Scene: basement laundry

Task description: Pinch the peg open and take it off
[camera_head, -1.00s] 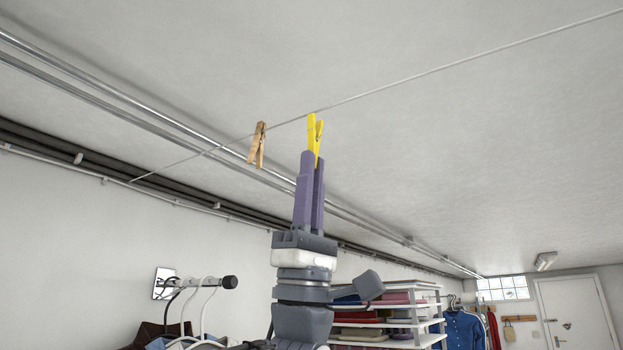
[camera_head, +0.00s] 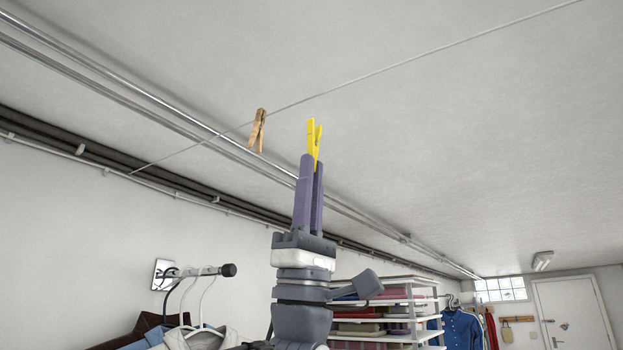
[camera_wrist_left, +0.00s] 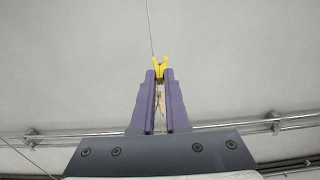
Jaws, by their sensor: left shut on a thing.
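The yellow peg (camera_head: 314,138) stands upright in the fingertips of my left gripper (camera_head: 312,163), which is shut on its lower legs. In the head view the peg's top sits a little below the thin clothesline (camera_head: 400,66), with a gap of ceiling between them. In the left wrist view the peg (camera_wrist_left: 160,66) pokes out beyond the fingertips (camera_wrist_left: 160,84), and the line (camera_wrist_left: 149,25) runs down the picture to behind it. The lower part of the peg is hidden between the fingers. My right gripper is not in view.
A wooden peg (camera_head: 257,130) hangs on the line to the left. Metal pipes (camera_head: 100,66) run along the ceiling and wall. Below are hangers with clothes (camera_head: 205,330) and a white shelf rack (camera_head: 400,338). The space to the right of my gripper is clear.

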